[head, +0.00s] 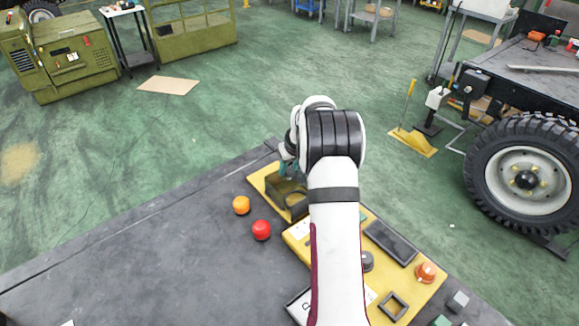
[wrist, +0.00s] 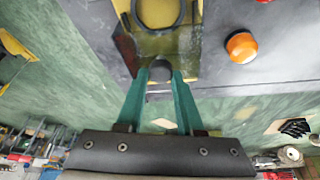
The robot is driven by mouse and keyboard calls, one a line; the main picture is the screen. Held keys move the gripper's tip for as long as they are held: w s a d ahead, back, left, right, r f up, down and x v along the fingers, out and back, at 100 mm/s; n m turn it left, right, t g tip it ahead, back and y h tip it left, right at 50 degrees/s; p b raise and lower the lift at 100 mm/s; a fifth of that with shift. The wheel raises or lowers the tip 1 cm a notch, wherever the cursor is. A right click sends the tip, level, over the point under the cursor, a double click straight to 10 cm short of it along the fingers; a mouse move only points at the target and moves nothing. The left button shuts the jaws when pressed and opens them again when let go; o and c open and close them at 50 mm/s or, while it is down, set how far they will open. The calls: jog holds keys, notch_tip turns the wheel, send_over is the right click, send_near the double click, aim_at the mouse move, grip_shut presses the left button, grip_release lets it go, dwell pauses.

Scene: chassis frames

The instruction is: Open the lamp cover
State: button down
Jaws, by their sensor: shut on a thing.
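My gripper (wrist: 160,76) has its two teal fingers closed on a small dark round knob (wrist: 160,68) in the wrist view. The knob sits at the edge of a dark open-looking box (wrist: 192,38) with a ring (wrist: 182,14) inside it, which I take for the lamp housing and its cover. In the head view this box (head: 291,203) stands at the far end of the yellow panel (head: 264,181). My gripper (head: 285,170) is at its far side, partly hidden by my arm. How far the cover is open cannot be told.
An orange dome button (head: 426,272), a black plate (head: 391,242) and a square frame (head: 393,306) are on the panel's right side. The table's left is clear.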

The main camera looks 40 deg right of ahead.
dwell(0.8)
jog(key=w, duration=0.7)
jog(key=shift+w, duration=0.25)
jog(key=c, duration=0.5)
grip_release()
jog(key=shift+c, duration=0.2)
jog(key=shift+r, duration=0.1)
notch_tip(320, 180, up, 14)
jog(key=r, duration=0.1)
send_over(282, 178)
jog(key=shift+f, duration=0.25)
